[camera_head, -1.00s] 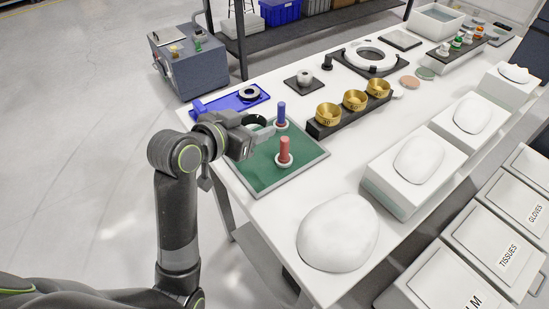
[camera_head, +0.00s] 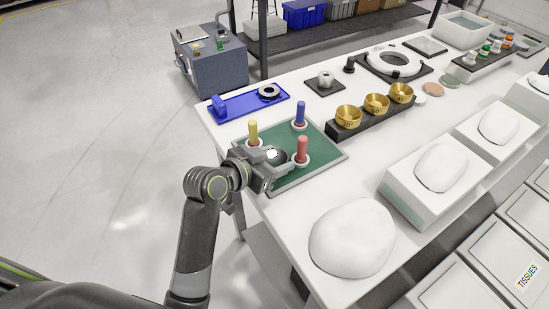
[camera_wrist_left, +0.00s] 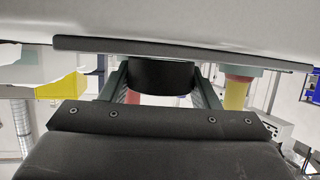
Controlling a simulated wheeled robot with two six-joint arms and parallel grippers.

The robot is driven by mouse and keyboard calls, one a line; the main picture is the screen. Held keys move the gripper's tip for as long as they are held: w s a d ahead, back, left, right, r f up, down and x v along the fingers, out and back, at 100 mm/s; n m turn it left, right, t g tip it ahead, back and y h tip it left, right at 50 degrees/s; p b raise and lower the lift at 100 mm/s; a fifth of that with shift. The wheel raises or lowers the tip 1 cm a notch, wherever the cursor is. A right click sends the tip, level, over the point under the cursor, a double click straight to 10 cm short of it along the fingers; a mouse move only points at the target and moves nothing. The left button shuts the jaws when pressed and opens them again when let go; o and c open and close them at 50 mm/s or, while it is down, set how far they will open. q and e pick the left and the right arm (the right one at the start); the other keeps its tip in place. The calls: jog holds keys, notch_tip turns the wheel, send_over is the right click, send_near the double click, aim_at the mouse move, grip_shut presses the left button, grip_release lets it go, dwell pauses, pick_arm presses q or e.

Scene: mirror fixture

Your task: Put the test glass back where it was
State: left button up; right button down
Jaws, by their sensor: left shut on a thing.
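The test glass, a dark round disc (camera_head: 275,157) with a bright glint, sits between the fingers of my left gripper (camera_head: 272,164). The gripper is shut on it over the near-left part of the green mat (camera_head: 312,169). In the left wrist view the dark glass (camera_wrist_left: 160,76) shows between both fingers, close to the mat's edge (camera_wrist_left: 185,50). I cannot tell whether it touches the mat. A yellow peg (camera_head: 253,130), a blue peg (camera_head: 301,112) and a red peg (camera_head: 302,147) stand upright on the mat. The glass is between the yellow and red pegs. My right gripper is not in view.
A blue tray (camera_head: 240,106) with a dark ring (camera_head: 269,91) lies behind the mat. A black rack (camera_head: 345,129) of brass cups stands to the right. A white dome (camera_head: 351,236) is at the near table end. White boxes with domes line the right side.

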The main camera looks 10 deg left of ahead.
pick_arm(q)
jog(key=shift+f, duration=0.1)
jog(key=o, duration=1.1)
